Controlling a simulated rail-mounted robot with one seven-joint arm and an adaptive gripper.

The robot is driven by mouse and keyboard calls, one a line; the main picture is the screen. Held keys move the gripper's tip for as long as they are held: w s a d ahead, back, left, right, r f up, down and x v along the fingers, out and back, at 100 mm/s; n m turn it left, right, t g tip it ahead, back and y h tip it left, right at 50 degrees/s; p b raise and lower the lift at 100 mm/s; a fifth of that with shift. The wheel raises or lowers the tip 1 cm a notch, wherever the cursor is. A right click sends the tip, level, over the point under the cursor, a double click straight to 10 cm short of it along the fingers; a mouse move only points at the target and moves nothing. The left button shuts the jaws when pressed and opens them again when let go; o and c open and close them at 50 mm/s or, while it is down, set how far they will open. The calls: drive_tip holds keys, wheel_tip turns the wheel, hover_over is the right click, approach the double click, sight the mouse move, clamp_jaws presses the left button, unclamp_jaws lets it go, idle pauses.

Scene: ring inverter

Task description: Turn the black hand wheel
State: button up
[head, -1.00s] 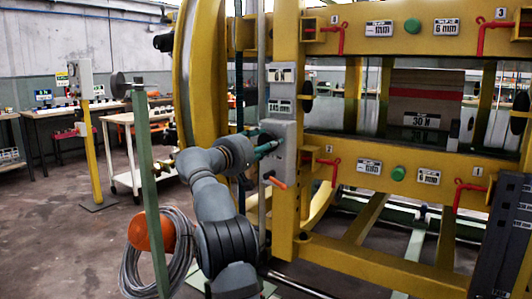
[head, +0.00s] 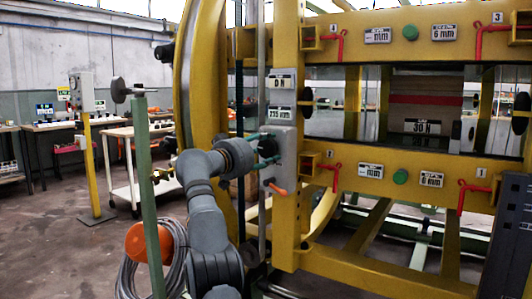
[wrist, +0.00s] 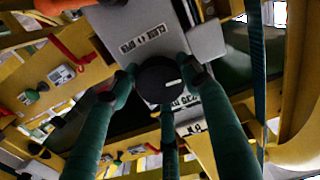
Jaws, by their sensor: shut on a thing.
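The black hand wheel (wrist: 160,80) is a round knob with a white mark, on the front of a grey box (wrist: 205,38) with "CLOSE" and "OPEN" labels. In the wrist view my gripper (wrist: 162,88) has its green fingers around the wheel, shut on it. In the head view the grey box (head: 285,165) is on a yellow post, and my gripper (head: 272,147) reaches it from the left. The fingers partly cover the wheel there. An orange-tipped lever (head: 277,188) sticks out from the box just below.
A vertical grey pipe (head: 262,90) runs close beside the gripper. The yellow ring frame (head: 190,80) stands behind my arm. Open floor lies farther left.

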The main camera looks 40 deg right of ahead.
drive_tip(key=m, duration=0.4)
drive_tip(key=shift+r, duration=0.25)
drive_tip(key=shift+m, duration=1.9)
drive_tip(key=o, duration=1.2)
drive_tip(key=shift+f, duration=0.1)
drive_tip(key=shift+a+f, duration=0.1)
drive_tip(key=shift+v, duration=0.8)
drive_tip(key=v, duration=1)
drive_tip(key=shift+s+a, duration=0.1)
drive_tip(key=shift+a, duration=0.05)
